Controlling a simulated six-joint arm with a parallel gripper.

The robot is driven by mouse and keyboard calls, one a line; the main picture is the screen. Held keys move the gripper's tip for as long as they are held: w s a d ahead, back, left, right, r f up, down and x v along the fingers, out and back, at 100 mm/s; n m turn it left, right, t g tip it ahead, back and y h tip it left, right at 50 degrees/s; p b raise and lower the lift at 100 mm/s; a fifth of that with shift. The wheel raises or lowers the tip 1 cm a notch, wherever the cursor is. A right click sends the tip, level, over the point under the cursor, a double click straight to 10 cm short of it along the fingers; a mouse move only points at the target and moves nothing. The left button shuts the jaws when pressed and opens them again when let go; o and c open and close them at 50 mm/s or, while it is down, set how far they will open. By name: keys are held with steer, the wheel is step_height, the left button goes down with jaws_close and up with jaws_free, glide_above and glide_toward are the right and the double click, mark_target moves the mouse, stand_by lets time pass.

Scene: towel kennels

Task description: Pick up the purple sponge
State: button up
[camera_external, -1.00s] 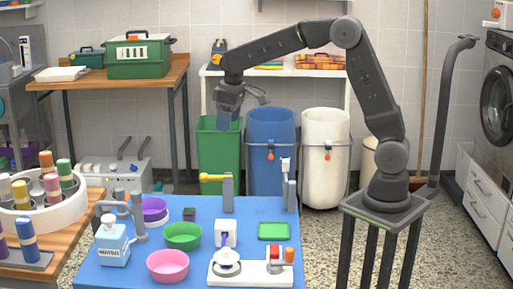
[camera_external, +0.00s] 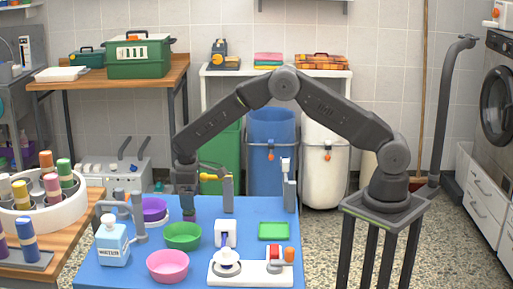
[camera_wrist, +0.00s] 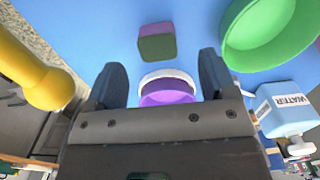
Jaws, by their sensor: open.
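The purple sponge (camera_wrist: 157,42) is a small block, purple on one side and dark green on the other. It lies on the blue table just beyond my fingertips in the wrist view. My gripper (camera_wrist: 160,62) is open and empty, its two dark fingers spread wide with the sponge ahead of the gap. In the external view my gripper (camera_external: 188,207) hangs low over the table beside the purple bowl and mostly hides the sponge.
The purple bowl (camera_external: 154,208) is close on the left, and the green bowl (camera_external: 182,236) is in front. A yellow-ended post (camera_external: 227,193) stands right of my gripper. A water bottle (camera_external: 113,243) and tap stand at the left. A pink bowl (camera_external: 167,266) is nearer the front.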

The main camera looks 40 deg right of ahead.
mark_target(191, 212)
steer(key=shift+w+d+f, duration=0.1)
steer(key=shift+d+f, duration=0.05)
steer(key=shift+f, duration=2.85)
steer(key=shift+c, duration=0.3)
steer(key=c, duration=1)
steer(key=shift+r, duration=0.15)
steer(key=shift+r, duration=0.7)
step_height(191, 212, up, 3)
steer(key=shift+f, duration=0.1)
steer(key=s+a+r, duration=0.1)
steer(key=s+r, duration=0.1)
steer(key=s, duration=0.1)
steer(key=s+a+r, duration=0.2)
steer(key=s, duration=0.2)
steer(key=s+a+r, duration=0.2)
steer(key=s, duration=0.1)
steer(key=shift+s+r, duration=0.25)
steer(key=shift+r, duration=0.05)
